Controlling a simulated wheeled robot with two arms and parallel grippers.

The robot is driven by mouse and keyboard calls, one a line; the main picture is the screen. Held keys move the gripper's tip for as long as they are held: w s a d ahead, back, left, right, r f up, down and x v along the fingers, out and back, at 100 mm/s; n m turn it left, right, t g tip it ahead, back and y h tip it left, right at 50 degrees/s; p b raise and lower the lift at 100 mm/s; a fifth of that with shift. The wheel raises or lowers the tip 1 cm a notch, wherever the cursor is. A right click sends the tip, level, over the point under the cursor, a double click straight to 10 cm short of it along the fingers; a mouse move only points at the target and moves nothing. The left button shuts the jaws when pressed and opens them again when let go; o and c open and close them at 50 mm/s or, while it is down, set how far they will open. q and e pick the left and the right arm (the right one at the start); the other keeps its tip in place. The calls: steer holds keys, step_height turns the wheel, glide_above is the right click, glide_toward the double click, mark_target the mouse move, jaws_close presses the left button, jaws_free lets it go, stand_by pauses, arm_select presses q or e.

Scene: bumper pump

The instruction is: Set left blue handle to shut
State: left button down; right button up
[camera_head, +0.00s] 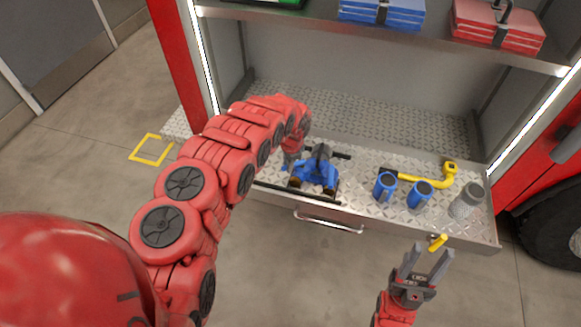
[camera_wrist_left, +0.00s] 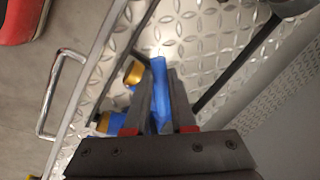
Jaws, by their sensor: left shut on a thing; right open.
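The blue pump (camera_head: 318,178) with its dark top sits on the metal drawer of the truck, between dark rails. Its left side is partly hidden behind my left gripper. My left gripper (camera_head: 292,160) reaches down at the pump's left side. In the left wrist view its fingers are shut on a blue handle (camera_wrist_left: 160,82), which sticks out past the fingertips. Brass-coloured fittings (camera_wrist_left: 133,72) of the pump show left of the fingers. My right gripper (camera_head: 428,256) is open and empty, in front of the drawer's right front edge.
A shelf (camera_head: 400,42) overhangs the back.

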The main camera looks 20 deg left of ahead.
arm_select(q)
steer(key=shift+w+a+m+t+h+b, duration=0.1)
steer(key=shift+w+a+m+h+b, duration=0.15)
steer(key=shift+w+m+b, duration=0.8)
steer(key=shift+w+a+m+t+h+b, duration=0.1)
steer(key=shift+w+a+m+h+b, duration=0.25)
steer(key=shift+m, duration=1.25)
steer(key=shift+w+a+m+t+h+b, duration=0.15)
steer(key=shift+w+m+b, duration=0.25)
steer(key=shift+m+b, duration=0.7)
steer(key=shift+m, duration=0.35)
steer(key=c, duration=0.8)
jaws_free()
steer(key=shift+o, duration=0.2)
steer(key=v, duration=1.7)
steer(key=shift+r+p, duration=0.15)
steer(key=shift+p, duration=0.25)
steer(key=shift+a, duration=0.1)
